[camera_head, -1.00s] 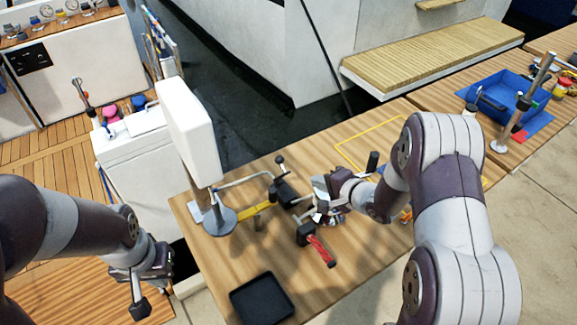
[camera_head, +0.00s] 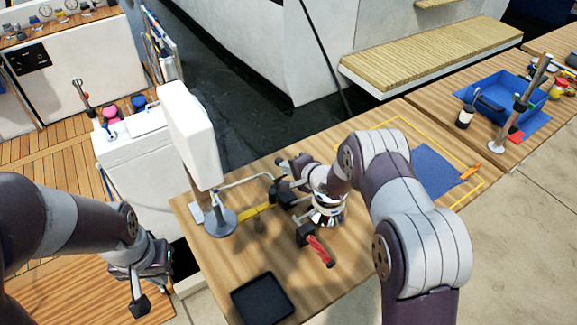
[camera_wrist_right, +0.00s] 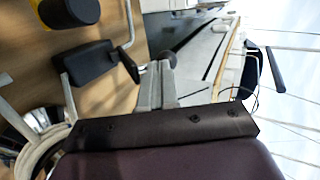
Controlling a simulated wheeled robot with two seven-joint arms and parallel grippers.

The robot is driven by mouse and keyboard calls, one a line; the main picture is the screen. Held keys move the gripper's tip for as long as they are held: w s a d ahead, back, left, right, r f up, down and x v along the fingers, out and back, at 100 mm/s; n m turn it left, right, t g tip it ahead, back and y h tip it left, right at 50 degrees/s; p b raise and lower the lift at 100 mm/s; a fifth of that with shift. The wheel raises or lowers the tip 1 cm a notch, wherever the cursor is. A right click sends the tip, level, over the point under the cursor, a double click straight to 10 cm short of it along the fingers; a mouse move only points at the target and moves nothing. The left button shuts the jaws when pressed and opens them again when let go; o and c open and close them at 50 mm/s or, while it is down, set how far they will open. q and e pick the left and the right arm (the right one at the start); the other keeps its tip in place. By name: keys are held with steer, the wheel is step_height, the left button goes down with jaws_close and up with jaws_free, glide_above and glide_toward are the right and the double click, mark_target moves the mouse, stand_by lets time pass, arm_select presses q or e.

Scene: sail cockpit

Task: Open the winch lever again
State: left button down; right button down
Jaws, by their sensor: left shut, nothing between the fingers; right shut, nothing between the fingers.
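The winch (camera_head: 328,212) is a shiny metal drum on the wooden bench top, partly hidden by my right wrist. It also shows at the left edge of the right wrist view (camera_wrist_right: 42,122). My right gripper (camera_head: 288,172) is shut and empty, pointing left just above and behind the drum. In the right wrist view its grey fingers (camera_wrist_right: 155,82) are together, with a dark round knob (camera_wrist_right: 167,57) close to their tips; contact is unclear. Black blocks (camera_wrist_right: 85,65) lie left of the fingers. I cannot tell which part is the lever. My left gripper (camera_head: 137,292) is shut and empty, at lower left.
A black tray (camera_head: 262,300) lies at the front. A white panel on a stand (camera_head: 192,135) rises at left. A blue mat (camera_head: 432,172) and blue bin (camera_head: 497,97) are to the right.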

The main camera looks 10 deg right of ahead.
steer(key=w+p, duration=0.1)
steer(key=p, duration=0.1)
steer(key=r+g+p, duration=0.1)
steer(key=p, duration=0.1)
steer(key=shift+w+a+r+h, duration=0.15)
steer(key=shift+w+a+h, duration=0.15)
steer(key=shift+w+a, duration=0.05)
steer(key=shift+w+a+f, duration=0.15)
steer(key=shift+w+f, duration=0.05)
steer(key=shift+w, duration=0.2)
